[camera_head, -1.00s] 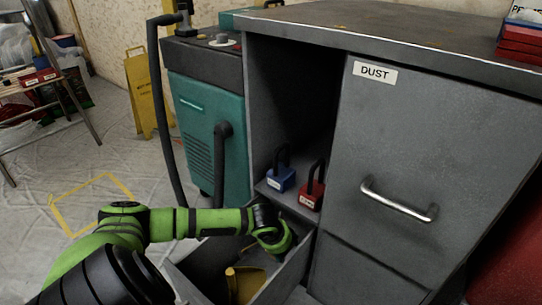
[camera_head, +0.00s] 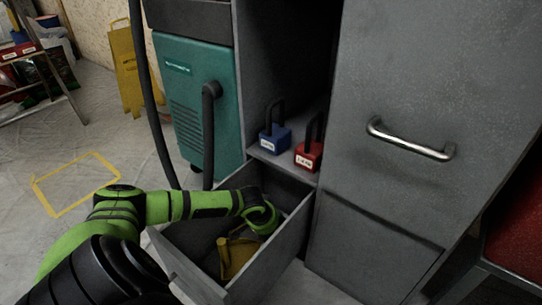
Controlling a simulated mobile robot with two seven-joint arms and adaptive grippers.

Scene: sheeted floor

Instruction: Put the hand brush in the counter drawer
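The counter drawer (camera_head: 262,272) is pulled open at the lower middle of the head view. My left arm comes in from the left and reaches over the drawer's side, with its green wrist (camera_head: 262,217) bent down inside the drawer. The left gripper's fingers are hidden behind the wrist and in shadow. A yellow-brown object (camera_head: 236,256), probably the hand brush, lies in the drawer just left of and below the wrist. I cannot tell whether the gripper touches it. My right gripper is not in view.
A blue padlock (camera_head: 275,138) and a red padlock (camera_head: 308,155) stand on the open shelf above the drawer. A grey cabinet door with a metal handle (camera_head: 410,140) is right of it. A teal machine (camera_head: 195,105) with a black hose stands left. A yellow floor sign (camera_head: 127,70) is further back.

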